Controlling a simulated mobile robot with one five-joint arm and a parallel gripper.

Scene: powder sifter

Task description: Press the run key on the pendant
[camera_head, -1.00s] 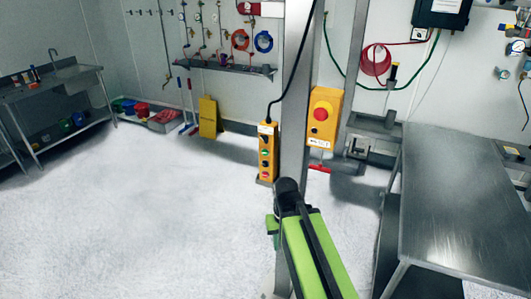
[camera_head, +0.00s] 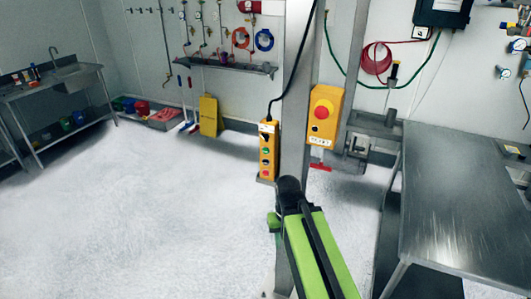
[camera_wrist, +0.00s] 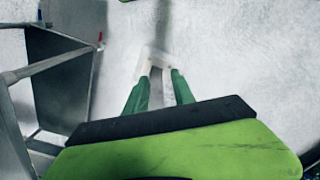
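The pendant (camera_head: 267,151) is a narrow yellow box hanging upright on a black cable, at the front left of a grey steel post (camera_head: 294,100). Its face carries a column of small keys, dark at the top with green and red ones lower; their labels are too small to read. My green arm reaches up from the bottom of the head view, its dark end just below and right of the pendant. My gripper is mostly hidden there; a green part (camera_head: 273,222) shows below the pendant. In the wrist view, my gripper's two green fingers (camera_wrist: 159,76) stand apart with nothing between them.
A yellow box with a large red button (camera_head: 321,110) is mounted right of the post. A steel table (camera_head: 465,200) stands at the right. A sink bench (camera_head: 55,85) stands far left, and a yellow floor sign (camera_head: 208,116) at the wall. The floor at left is clear.

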